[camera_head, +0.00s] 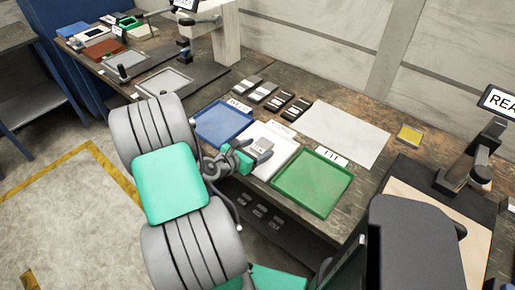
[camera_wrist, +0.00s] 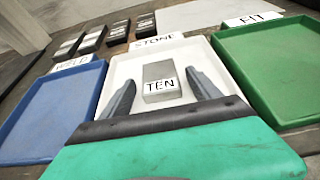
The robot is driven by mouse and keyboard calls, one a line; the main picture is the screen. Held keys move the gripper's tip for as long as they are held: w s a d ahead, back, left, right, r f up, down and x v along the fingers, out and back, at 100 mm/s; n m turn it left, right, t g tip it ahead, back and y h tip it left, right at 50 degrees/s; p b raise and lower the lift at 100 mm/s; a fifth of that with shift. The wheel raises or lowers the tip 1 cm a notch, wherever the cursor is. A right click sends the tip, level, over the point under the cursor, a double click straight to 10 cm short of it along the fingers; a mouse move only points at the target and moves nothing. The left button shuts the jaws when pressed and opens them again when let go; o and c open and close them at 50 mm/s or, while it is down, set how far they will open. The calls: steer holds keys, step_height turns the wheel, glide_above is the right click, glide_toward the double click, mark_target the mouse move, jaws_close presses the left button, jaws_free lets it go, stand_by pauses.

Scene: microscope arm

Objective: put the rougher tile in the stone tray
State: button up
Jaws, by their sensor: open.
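The stone tray is the white tray (camera_head: 290,148) in the middle of three, with the label STONE (camera_wrist: 157,42) behind it in the wrist view (camera_wrist: 122,72). A grey tile (camera_wrist: 159,80) marked TEN lies in or just above this tray; it also shows in the head view (camera_head: 263,147). My gripper (camera_head: 250,154) is over the tray with its fingers open (camera_wrist: 161,77), one on each side of the tile. A small gap shows between each finger and the tile. I cannot judge the tile's roughness from these views.
A blue tray (camera_head: 224,122) stands left of the white one and a green tray (camera_head: 312,183) right. Several dark blocks with pale faces (camera_head: 263,91) lie behind. A pale sheet (camera_head: 345,132) lies flat at the back. A microscope-like stand (camera_head: 484,152) is at right.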

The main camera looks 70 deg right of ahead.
steer(key=shift+r, duration=0.15)
steer(key=shift+w+a+r, duration=0.15)
steer(key=shift+w+a, duration=0.05)
steer(key=shift+a, duration=0.05)
steer(key=v, duration=1.1)
steer(key=w+a+m+t+y, duration=0.65)
steer(key=w+a+m, duration=0.25)
steer(key=w+a, duration=0.75)
steer(key=a+r+m+t+y, duration=0.1)
steer(key=a+r+m+y, duration=0.1)
steer(key=a, duration=0.8)
steer(key=w+a+r+m+t+y, duration=0.1)
steer(key=a+r+y, duration=0.3)
steer(key=a, duration=0.7)
step_height(320, 180, up, 2)
steer(key=shift+w+r+m+p, duration=0.15)
steer(key=shift+w+m+p, duration=0.15)
steer(key=shift+m, duration=0.3)
